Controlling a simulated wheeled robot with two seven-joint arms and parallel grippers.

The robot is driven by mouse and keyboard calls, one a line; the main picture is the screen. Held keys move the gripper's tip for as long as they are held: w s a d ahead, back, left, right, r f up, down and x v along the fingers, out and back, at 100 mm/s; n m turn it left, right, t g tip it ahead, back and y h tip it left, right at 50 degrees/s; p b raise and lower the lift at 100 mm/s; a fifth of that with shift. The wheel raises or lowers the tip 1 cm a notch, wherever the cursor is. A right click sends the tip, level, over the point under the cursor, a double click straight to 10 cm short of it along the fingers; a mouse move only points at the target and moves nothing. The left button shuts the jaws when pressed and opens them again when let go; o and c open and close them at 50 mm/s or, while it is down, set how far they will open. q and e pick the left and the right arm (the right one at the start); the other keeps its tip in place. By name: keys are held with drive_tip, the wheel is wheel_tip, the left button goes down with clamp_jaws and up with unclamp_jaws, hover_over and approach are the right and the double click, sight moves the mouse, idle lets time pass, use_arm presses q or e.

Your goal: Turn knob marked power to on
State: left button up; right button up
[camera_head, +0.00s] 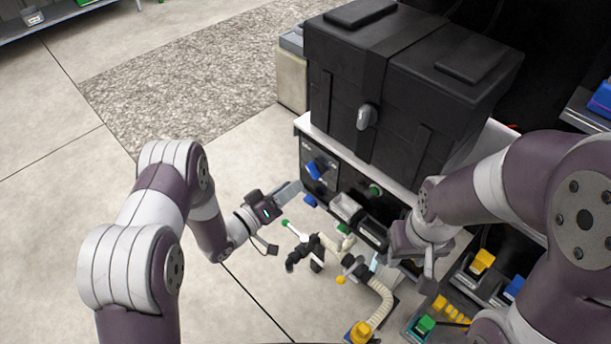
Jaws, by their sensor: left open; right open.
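A dark control panel (338,180) forms the front of the unit below a large black case. A blue knob (314,170) sits at the panel's upper left; its marking is too small to read. A green round knob (375,190) is further right on the panel. My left gripper (291,190) is open just left of and below the blue knob, apart from it as far as I can tell. My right gripper (428,270) is open and empty, pointing down in front of the unit's right part.
The black case (400,75) stands on top of the unit. Below the panel are a black valve with a green-tipped handle (294,230), a ribbed hose (384,298) and grey bins (346,207). Yellow and blue parts (481,262) lie at right. The floor at left is clear.

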sight(310, 173)
use_arm(q)
drive_tip(key=x, duration=0.6)
drive_tip(key=shift+d+b, duration=0.15)
drive_tip(key=shift+b, duration=0.2)
clamp_jaws()
drive_tip(key=shift+m, duration=0.3)
drive_tip(key=m+b, duration=0.1)
drive_tip(key=m, duration=0.3)
drive_tip(key=shift+f, duration=0.1)
drive_tip(key=m, duration=0.4)
drive_tip(key=shift+b, duration=0.35)
drive_tip(key=shift+m+b, duration=1.35)
drive_tip(key=shift+m, duration=3.25)
